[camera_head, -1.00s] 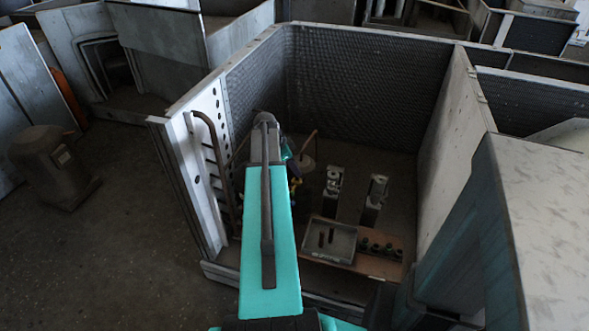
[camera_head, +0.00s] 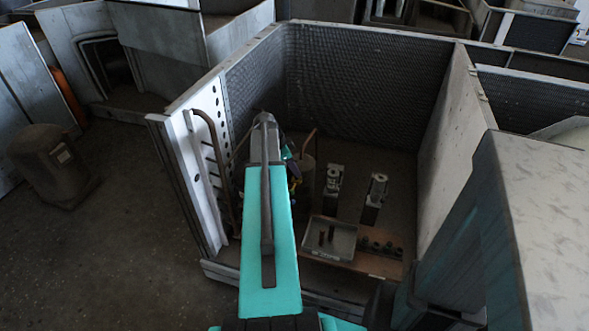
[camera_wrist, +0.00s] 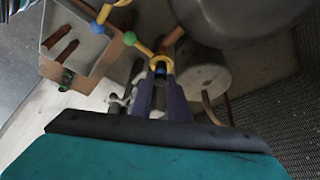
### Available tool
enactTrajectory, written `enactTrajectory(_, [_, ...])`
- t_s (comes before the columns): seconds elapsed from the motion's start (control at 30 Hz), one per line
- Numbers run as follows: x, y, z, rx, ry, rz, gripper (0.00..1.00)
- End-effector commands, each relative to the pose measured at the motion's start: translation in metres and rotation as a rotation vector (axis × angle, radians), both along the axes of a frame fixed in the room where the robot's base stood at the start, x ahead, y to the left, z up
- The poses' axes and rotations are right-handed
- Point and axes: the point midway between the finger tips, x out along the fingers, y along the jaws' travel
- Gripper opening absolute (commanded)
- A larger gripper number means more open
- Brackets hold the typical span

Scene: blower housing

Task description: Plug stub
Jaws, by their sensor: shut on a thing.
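A copper-coloured stub (camera_wrist: 173,37) lies just beyond the fingertips; contact is unclear. In the head view my arm hides most of the gripper. Several dark plug-like pieces (camera_head: 380,247) stand on a brown board, and one green piece (camera_wrist: 66,80) shows in the wrist view.
A grey tray (camera_head: 345,243) holds two copper-coloured rods. A white perforated panel (camera_head: 203,165) with a bent pipe borders the left; mesh walls enclose the back.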

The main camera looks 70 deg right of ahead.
Motion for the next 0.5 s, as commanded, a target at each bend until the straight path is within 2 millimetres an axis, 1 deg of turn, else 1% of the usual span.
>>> enactTrajectory(0.5, [-0.0002,0.0000,-0.0076,0.000,0.000,0.000,0.00])
